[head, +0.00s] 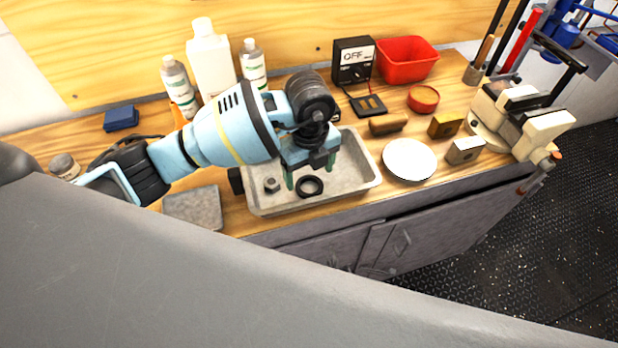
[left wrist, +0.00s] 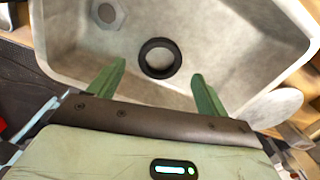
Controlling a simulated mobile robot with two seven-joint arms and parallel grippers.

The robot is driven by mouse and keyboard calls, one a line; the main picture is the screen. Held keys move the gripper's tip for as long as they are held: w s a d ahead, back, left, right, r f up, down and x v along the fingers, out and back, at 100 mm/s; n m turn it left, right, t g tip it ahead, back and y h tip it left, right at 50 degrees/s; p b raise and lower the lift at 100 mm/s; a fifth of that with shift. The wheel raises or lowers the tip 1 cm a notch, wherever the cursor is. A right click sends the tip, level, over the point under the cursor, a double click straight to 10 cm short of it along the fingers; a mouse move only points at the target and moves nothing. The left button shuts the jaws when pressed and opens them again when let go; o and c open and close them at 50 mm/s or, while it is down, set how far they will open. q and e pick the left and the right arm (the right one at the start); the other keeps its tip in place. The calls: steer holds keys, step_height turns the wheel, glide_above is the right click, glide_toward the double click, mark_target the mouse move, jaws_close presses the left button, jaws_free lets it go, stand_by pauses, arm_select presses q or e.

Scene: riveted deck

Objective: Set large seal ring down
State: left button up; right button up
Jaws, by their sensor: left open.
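The large seal ring, a black ring (head: 300,188), lies flat on the floor of the grey metal tray (head: 351,188) on the wooden bench. In the left wrist view the ring (left wrist: 144,60) shows whole, with bare tray floor (left wrist: 215,45) around it. My left gripper (head: 310,173) is over the tray, close to the ring. Its two green fingers are open, and in the left wrist view (left wrist: 158,70) they stand apart on either side of the ring with a gap to each. It holds nothing. My right gripper is not in view.
A hex nut (head: 271,185) lies in the tray left of the ring. A white disc (head: 409,160) is right of the tray, a grey plate (head: 194,207) left. Bottles (head: 212,62), a meter (head: 353,60) and a red bin (head: 407,60) stand behind. A vise (head: 520,120) is far right.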

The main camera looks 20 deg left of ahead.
mark_target(310, 185)
arm_select(q)
step_height(310, 185, up, 9)
steer(key=shift+f+p, duration=0.15)
steer(key=shift+p, duration=0.15)
